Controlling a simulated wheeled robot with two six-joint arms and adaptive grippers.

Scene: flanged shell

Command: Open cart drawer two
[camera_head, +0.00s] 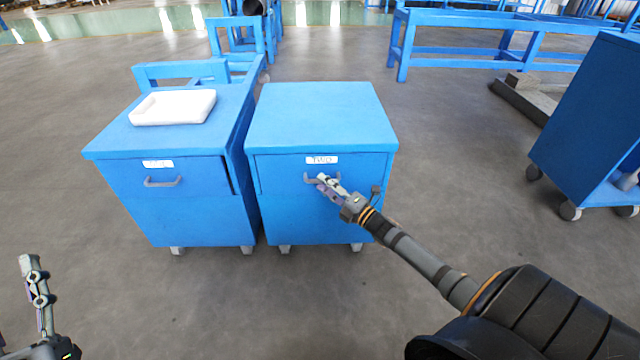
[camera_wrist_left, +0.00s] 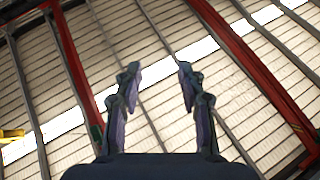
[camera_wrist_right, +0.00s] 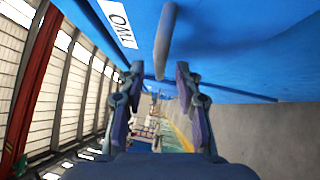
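The blue cart labelled TWO (camera_head: 322,110) stands right of another blue cart. Its drawer front (camera_head: 285,170) looks shut, with a grey bar handle (camera_head: 308,180) below the label. My right gripper (camera_head: 324,180) is at this handle and covers part of it. In the right wrist view the fingers (camera_wrist_right: 159,72) are apart, with the handle (camera_wrist_right: 165,42) just ahead and its lower end between the tips. Whether they touch it I cannot tell. The label (camera_wrist_right: 118,20) is at upper left. My left gripper (camera_head: 30,265) is low at the left, away from the carts; its fingers (camera_wrist_left: 158,75) are apart and empty.
The left blue cart (camera_head: 165,195) has its own handle (camera_head: 162,182) and a white tray (camera_head: 173,107) on top. Blue frames (camera_head: 480,22) stand behind. A dark blue cart (camera_head: 590,120) on wheels stands at right. The floor (camera_head: 240,310) in front is clear.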

